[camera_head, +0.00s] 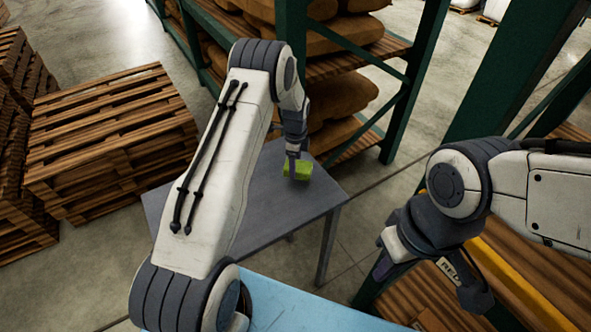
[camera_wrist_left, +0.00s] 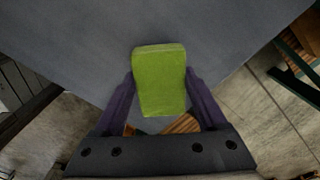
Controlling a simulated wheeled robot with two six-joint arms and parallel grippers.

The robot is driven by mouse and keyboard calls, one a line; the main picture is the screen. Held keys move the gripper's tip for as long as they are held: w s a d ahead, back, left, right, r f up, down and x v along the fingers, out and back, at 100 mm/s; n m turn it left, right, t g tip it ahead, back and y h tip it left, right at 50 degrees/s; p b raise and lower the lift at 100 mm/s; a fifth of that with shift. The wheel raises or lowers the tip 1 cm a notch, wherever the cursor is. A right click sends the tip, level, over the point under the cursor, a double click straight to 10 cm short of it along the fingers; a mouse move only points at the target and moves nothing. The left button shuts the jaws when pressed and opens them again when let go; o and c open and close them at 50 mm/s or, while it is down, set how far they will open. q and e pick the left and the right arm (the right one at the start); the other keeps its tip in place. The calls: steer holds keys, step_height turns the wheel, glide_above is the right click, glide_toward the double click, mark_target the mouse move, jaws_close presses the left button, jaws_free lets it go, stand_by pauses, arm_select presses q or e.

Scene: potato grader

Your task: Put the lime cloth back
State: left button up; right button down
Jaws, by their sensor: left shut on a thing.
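The lime cloth (camera_head: 298,171) is a small bright green folded block at the grey table's far right part in the head view. In the left wrist view the lime cloth (camera_wrist_left: 159,82) sits between the two purple fingers. My left gripper (camera_head: 292,160) reaches down from above and is shut on it. I cannot tell whether the cloth touches the grey table (camera_head: 270,226) or is just above it. My right gripper (camera_head: 428,296) hangs at the right, away from the cloth, and its finger opening does not show clearly.
Stacked wooden pallets (camera_head: 110,140) stand at the left. A green rack (camera_head: 405,95) with brown sacks (camera_head: 340,97) stands behind the table. A light blue surface (camera_head: 290,305) lies in front. The table's right corner is clear.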

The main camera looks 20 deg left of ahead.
arm_select(q)
step_height(320, 180, down, 3)
steer(key=shift+f+p, duration=0.15)
steer(key=shift+p, duration=0.6)
steer(key=shift+f, duration=0.2)
steer(key=shift+f, duration=0.1)
